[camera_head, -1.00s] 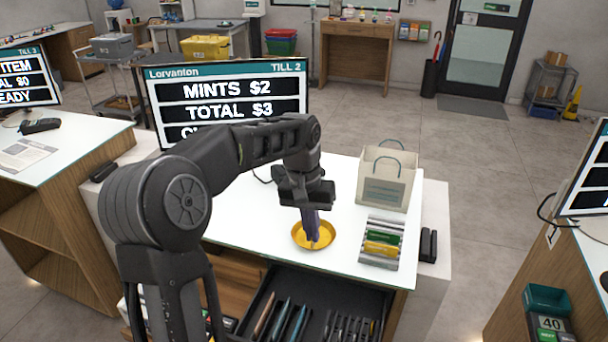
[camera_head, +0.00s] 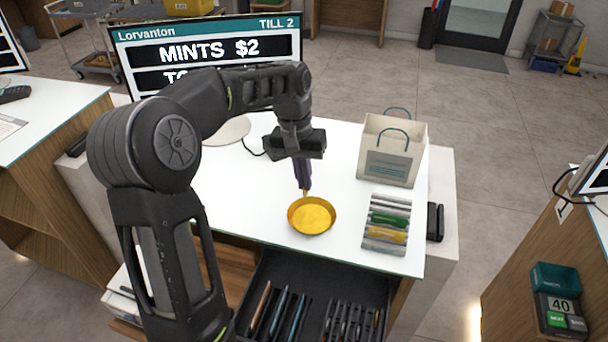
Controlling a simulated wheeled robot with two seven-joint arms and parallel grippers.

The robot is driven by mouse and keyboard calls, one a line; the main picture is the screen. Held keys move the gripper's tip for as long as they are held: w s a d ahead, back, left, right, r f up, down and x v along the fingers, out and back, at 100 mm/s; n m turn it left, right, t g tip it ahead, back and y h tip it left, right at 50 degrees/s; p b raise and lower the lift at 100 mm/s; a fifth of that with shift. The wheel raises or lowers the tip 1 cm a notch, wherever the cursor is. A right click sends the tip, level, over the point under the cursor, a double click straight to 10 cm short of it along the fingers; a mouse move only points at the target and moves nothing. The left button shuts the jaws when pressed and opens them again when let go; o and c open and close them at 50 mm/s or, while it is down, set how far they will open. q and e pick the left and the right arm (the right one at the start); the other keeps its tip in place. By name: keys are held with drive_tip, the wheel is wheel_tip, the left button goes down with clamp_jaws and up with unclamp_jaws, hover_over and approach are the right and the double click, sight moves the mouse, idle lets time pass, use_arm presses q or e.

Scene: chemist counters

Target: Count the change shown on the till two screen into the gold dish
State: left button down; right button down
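The gold dish (camera_head: 312,214) sits on the white counter; I cannot make out any coins in it. My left gripper (camera_head: 305,188) points down just above the dish's back rim. Its fingers look close together, but whether they hold something is too small to tell. The till two screen (camera_head: 205,50) reads "MINTS $2"; my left arm hides most of the lines below. The open till drawer (camera_head: 255,283) at the counter's front shows upright notes (camera_head: 280,310) on the left and narrow slots (camera_head: 352,322) on the right. My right gripper is out of view.
A paper bag (camera_head: 392,150) stands behind a small rack (camera_head: 386,222) with green and yellow packs, right of the dish. A dark card reader (camera_head: 435,222) is at the right edge. The counter left of the dish is clear.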

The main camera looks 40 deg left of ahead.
use_arm(q)
drive_tip(key=shift+f, duration=0.5)
wheel_tip(320, 180, down, 3)
drive_tip(key=shift+f+b, duration=0.2)
drive_tip(key=shift+b, duration=0.45)
drive_tip(key=shift+f+b, duration=0.55)
drive_tip(key=shift+f, duration=0.1)
drive_tip(key=c, duration=1.6)
unclamp_jaws()
drive_tip(key=shift+r, duration=0.15)
wheel_tip(320, 180, up, 8)
drive_tip(key=b, duration=0.1)
drive_tip(key=shift+s+a+f, duration=0.2)
drive_tip(key=shift+a+f, duration=0.05)
drive_tip(key=shift+a, duration=0.2)
